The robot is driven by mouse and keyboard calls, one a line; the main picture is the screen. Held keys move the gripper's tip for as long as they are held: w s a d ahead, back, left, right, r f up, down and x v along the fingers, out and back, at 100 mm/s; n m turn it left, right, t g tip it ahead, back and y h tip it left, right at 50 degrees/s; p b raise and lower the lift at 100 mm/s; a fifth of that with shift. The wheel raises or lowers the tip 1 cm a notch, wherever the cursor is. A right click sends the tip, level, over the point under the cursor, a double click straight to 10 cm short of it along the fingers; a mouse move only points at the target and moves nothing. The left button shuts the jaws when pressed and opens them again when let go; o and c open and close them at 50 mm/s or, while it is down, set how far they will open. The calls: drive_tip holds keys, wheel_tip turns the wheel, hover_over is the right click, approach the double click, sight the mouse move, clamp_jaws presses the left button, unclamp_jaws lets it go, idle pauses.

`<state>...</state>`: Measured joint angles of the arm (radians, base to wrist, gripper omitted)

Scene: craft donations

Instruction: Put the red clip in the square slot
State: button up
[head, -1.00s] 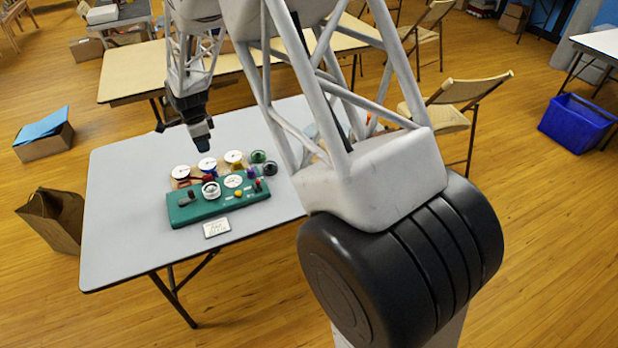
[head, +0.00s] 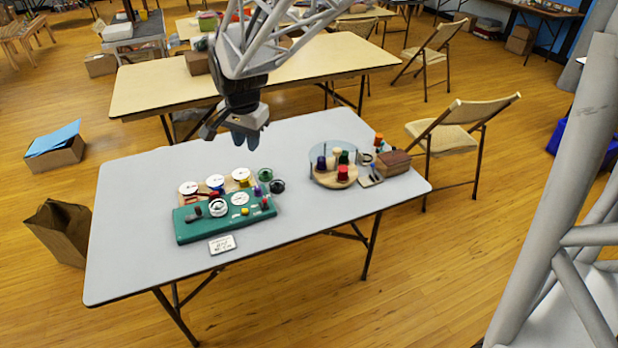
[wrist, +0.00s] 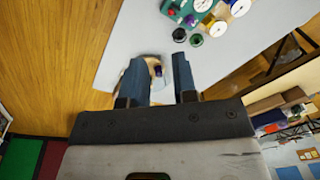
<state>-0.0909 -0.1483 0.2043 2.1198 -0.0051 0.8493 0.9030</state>
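A teal board (head: 225,221) with several small fittings lies on the grey table; it shows partly at the top of the wrist view (wrist: 177,8). Small red pieces sit on or beside it, one near its back edge (head: 213,195) and one near its right end (head: 265,203). I cannot tell which is the red clip, and the square slot is too small to make out. My gripper (head: 237,135) is in the air above the table's back part, apart from the board. In the wrist view its two blue-grey fingers (wrist: 160,82) stand apart with nothing held.
White-topped spools (head: 215,182) and dark and green round pieces stand behind the board. A label card (head: 221,245) lies in front. A round turntable with spools (head: 335,180) and a brown block (head: 393,163) stand at the right. The table's (head: 130,250) left part is clear.

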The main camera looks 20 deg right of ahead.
drive_tip(key=s+d+r+n, duration=0.1)
drive_tip(key=s+d+n, duration=0.1)
drive_tip(key=s, duration=0.7)
drive_tip(key=s+d+r+n, duration=0.1)
drive_tip(key=s+n, duration=0.3)
drive_tip(key=s, duration=0.5)
drive_tip(key=s+d+r+n+t, duration=0.1)
drive_tip(key=s+d+n, duration=0.1)
drive_tip(key=s, duration=0.8)
drive_tip(key=shift+d+r+n, duration=0.3)
drive_tip(key=shift+r+n, duration=0.05)
drive_tip(key=shift+n, duration=0.15)
